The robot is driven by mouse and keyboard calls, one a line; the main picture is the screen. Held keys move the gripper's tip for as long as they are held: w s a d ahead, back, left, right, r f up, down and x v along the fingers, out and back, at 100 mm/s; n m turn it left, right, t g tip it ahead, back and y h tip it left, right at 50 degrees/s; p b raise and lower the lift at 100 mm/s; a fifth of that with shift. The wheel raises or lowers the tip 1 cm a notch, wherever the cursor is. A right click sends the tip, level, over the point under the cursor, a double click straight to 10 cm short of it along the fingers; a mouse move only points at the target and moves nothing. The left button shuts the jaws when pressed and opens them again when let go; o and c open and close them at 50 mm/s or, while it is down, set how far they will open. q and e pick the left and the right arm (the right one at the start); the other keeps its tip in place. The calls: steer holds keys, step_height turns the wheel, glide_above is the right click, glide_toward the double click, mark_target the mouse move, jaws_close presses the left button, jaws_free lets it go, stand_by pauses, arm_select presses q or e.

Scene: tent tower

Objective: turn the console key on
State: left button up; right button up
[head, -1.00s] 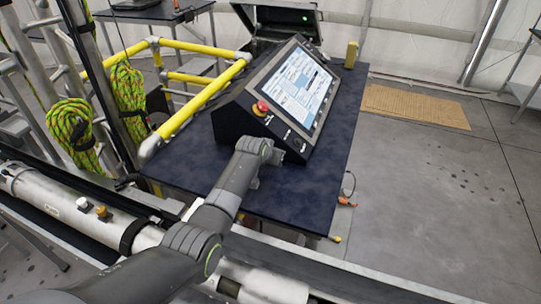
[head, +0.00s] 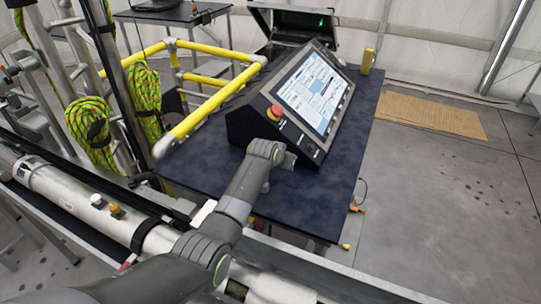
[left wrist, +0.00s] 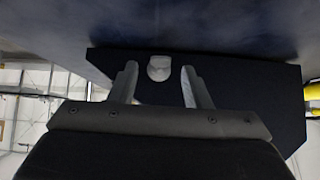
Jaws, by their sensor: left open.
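The console (head: 243,124) is a dark sloped box with a lit screen (head: 309,92) and a red emergency button (head: 274,113). In the left wrist view its dark face (left wrist: 235,85) carries a small pale grey knob (left wrist: 159,68), which looks like the key. My left gripper (head: 289,160) is at the near end of the console in the head view, where it hides the knob. In the left wrist view my left gripper (left wrist: 159,80) is open, with one finger on each side of the knob and gaps visible. My right gripper is not in view.
The console stands on a dark blue table (head: 345,165). Yellow rails (head: 205,113) and coiled green rope (head: 90,130) are at the left. An open case (head: 292,22) and a small yellow block (head: 366,62) are behind. The floor at the right is mostly clear.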

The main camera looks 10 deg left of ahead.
arm_select(q)
steer(key=b+v, duration=0.1)
steer(key=v, duration=1.5)
steer(key=shift+b, duration=0.4)
steer(key=shift+f, duration=0.15)
